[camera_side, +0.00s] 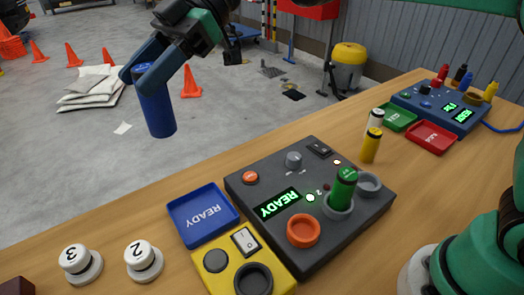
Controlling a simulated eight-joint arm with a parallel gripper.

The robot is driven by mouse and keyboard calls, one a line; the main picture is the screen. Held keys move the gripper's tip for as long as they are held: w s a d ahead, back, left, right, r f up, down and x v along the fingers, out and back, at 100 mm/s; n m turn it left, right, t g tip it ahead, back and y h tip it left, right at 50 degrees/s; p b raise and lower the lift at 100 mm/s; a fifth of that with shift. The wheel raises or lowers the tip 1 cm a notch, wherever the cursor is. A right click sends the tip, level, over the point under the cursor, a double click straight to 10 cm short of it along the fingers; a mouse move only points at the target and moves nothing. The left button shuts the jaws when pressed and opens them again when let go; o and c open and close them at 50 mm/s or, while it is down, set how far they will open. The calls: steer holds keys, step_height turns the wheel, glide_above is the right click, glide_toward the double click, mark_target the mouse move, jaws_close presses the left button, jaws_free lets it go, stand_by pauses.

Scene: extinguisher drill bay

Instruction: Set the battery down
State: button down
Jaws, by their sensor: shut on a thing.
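A blue cylindrical battery (156,110) hangs upright in my gripper (136,78), which is shut on its upper part. The battery is in the air at the upper left, apart from every surface. A blue tray (203,214) marked READY lies empty on the wooden table (130,205). Beside it stands a dark grey console (345,240) with a lit READY display. A green battery (343,186) stands in one of its round sockets. An orange-rimmed socket (303,231) and a grey socket (369,183) look empty.
A yellow box (215,285) sits at the front. White knobs numbered 3 (75,261) and 2 (140,257) stand left of it. White (375,121) and yellow (371,146) cylinders stand behind the console, near green (398,118) and red (430,136) trays and a blue console (437,107).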

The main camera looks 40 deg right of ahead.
steer(key=shift+w+f, duration=0.55)
steer(key=shift+w, duration=0.1)
step_height(320, 180, down, 20)
steer(key=shift+r, duration=0.1)
steer(key=shift+c, duration=1.9)
jaws_free()
